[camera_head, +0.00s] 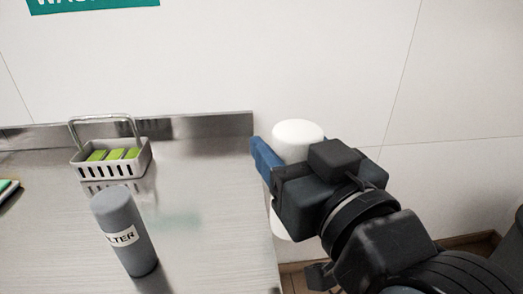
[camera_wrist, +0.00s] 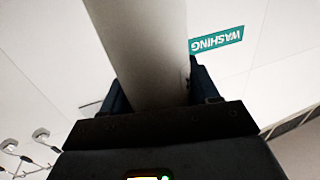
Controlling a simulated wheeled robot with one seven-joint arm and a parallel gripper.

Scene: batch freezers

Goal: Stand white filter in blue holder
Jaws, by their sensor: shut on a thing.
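The white filter (camera_head: 298,136) is a thick white cylinder, held roughly upright just past the right edge of the steel table in the head view. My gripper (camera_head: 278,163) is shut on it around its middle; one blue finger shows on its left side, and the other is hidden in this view. In the wrist view the filter (camera_wrist: 150,50) runs up between both dark blue fingers of my gripper (camera_wrist: 158,88). A grey cylinder with a FILTER label (camera_head: 124,232) stands on the table. I see no blue holder in either view.
The steel table (camera_head: 205,215) has a low back rim against the white wall. A light grey wire-handled basket (camera_head: 112,160) with green sponges stands at the back left. A green item (camera_head: 8,186) shows at the left edge. The table's right part is clear.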

